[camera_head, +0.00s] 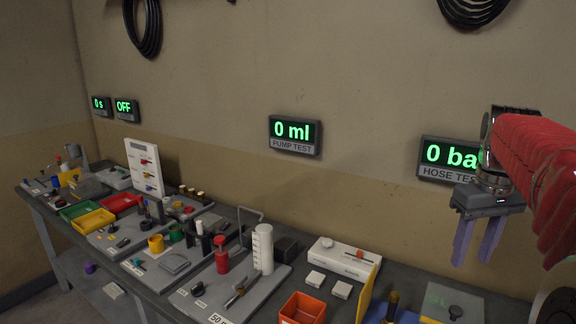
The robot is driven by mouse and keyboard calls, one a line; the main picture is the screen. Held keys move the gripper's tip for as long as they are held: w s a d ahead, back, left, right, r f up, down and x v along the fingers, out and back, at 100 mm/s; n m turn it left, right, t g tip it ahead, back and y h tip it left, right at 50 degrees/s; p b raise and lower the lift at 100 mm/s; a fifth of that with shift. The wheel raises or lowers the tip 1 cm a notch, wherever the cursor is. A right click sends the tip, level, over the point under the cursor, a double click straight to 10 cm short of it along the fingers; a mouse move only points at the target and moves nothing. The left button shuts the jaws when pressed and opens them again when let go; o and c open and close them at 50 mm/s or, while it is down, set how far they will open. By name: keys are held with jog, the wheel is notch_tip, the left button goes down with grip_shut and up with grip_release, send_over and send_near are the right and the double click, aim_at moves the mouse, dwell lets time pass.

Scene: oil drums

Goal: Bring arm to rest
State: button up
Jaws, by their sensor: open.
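My gripper (478,240) hangs from my red-sleeved arm at the right of the head camera view. Its two purple-grey fingers point down and stand apart, with nothing between them. It is in the air in front of the wall, above the right part of the workbench (62,232). The gripper touches nothing that I can see. My arm enters from the right edge and partly covers the hose test display (447,158).
The bench carries several grey boards with small parts, a red bottle (221,256), a white cylinder (263,249) and an orange bin (302,308). The pump test display (293,135) reads 0 ml. The wall stands close behind the bench.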

jog(key=s+a+f+t, duration=0.1)
jog(key=s+a+f, duration=0.2)
jog(key=s+a, duration=0.2)
jog(key=s+a+f+t, duration=0.2)
jog(key=s+a+f, duration=0.2)
jog(key=a, duration=0.6)
jog(key=s+a+f+t, duration=0.2)
jog(key=s+a+f, duration=0.2)
jog(key=s+a, duration=0.2)
jog(key=a, duration=0.2)
jog(key=shift+a+f, duration=0.15)
jog(key=shift+a, duration=0.15)
jog(key=shift+d, duration=0.15)
dwell(0.7)
